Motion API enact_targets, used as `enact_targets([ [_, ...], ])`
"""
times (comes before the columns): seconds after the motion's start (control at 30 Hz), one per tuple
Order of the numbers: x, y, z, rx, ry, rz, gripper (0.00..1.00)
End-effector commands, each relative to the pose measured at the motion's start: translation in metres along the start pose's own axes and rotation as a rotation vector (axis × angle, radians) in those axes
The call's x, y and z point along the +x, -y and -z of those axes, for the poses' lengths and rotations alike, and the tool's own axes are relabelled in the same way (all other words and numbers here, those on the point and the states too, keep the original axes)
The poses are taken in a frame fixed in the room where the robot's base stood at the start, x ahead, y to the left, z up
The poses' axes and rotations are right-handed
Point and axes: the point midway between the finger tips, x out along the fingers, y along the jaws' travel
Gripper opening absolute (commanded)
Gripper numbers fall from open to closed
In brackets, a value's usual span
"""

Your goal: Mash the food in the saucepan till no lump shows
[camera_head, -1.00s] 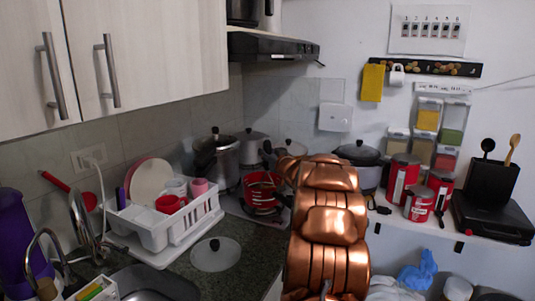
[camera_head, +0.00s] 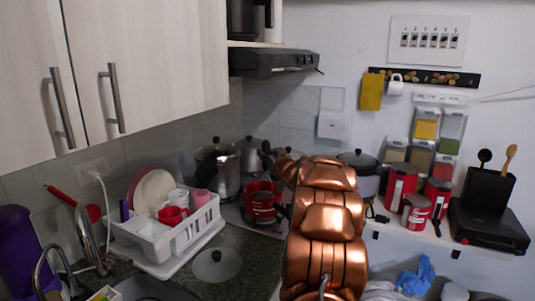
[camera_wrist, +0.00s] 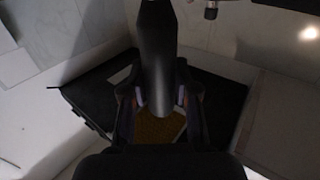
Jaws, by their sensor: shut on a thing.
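A red saucepan (camera_head: 261,198) with dark markings stands on the hob at the back of the counter. My copper-coloured arm partly covers its right side, and the food inside cannot be made out. In the wrist view, my gripper (camera_wrist: 160,100) is shut on a dark, tapered handle (camera_wrist: 157,45). The handle runs up between the two fingers, and its working end is not visible. In the head view, the far end of my arm is close to the saucepan's upper right; the gripper is too small and dark to tell apart there.
A white dish rack (camera_head: 165,240) and a glass lid (camera_head: 216,264) lie in front of the hob. Steel pots (camera_head: 217,168) stand behind the saucepan. The cooker hood (camera_head: 275,64) hangs above. Red canisters (camera_head: 400,188) line the right shelf.

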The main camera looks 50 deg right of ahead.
Motion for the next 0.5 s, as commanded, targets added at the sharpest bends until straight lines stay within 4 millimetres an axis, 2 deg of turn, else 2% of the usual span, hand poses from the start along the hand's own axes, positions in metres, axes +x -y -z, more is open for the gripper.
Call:
enact_targets([
  [0.2, 0.02, 0.003, 0.004, 0.002, 0.0, 0.001, 0.0],
  [0.5, 0.024, 0.003, 0.002, 0.0, -0.002, 0.0, 0.0],
])
